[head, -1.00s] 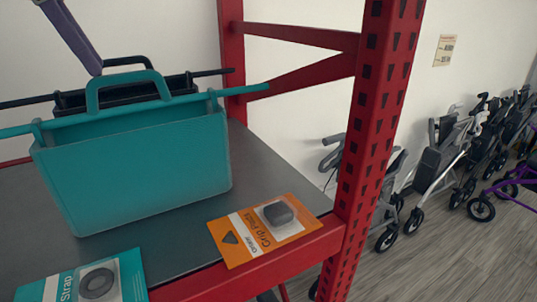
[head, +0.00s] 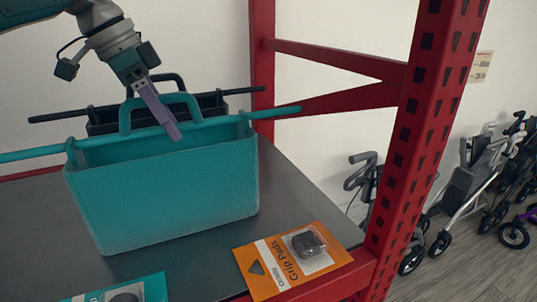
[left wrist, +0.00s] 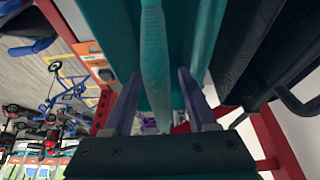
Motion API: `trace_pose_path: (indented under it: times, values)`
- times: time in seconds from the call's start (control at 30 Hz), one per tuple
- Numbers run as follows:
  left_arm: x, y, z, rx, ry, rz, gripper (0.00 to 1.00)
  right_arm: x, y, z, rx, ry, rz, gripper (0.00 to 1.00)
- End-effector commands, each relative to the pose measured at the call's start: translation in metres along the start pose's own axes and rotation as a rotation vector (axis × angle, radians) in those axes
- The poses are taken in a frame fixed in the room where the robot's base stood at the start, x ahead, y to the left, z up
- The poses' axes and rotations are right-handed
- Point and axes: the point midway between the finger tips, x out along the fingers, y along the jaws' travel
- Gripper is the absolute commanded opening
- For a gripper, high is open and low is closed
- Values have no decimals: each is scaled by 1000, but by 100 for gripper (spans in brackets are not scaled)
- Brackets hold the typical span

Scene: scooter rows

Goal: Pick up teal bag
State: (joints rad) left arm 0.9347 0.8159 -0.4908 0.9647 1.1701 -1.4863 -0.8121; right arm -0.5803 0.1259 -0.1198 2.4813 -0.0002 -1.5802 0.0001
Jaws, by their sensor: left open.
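The teal bag (head: 165,190) stands upright on a grey metal shelf (head: 305,215), with a raised handle (head: 124,118) and a teal rod along its top. My left gripper (head: 173,132) reaches down from the upper left to the handle and rod, its purple fingers overlapping them in the head view. In the left wrist view, the open fingers (left wrist: 158,105) stand apart with a teal bar (left wrist: 154,55) of the bag showing between them. I cannot tell whether the fingers touch it. My right gripper is not in view.
A black bag (head: 205,101) with its own rod stands close behind the teal one. An orange Grip Pads packet (head: 292,260) and a teal packet (head: 125,291) lie at the shelf's front. A red upright (head: 425,130) bounds the right, with rollators (head: 480,185) beyond.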

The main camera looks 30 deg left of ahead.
Motion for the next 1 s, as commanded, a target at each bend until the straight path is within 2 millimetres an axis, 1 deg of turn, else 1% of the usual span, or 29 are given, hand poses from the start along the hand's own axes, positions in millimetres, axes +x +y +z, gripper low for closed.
trace_pose_path:
  times: [0.17, 0.2, 0.7, 1.0]
  values:
    - [1, 0, 0, 1, 0, 0, 57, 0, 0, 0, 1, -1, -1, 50]
    - [1, 0, 0, 1, 0, 0, 55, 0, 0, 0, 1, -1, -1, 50]
    - [0, 0, 0, 1, 1, 0, 0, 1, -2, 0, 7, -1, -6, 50]
    - [0, 0, 0, 1, 1, 0, 0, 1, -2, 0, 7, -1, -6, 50]
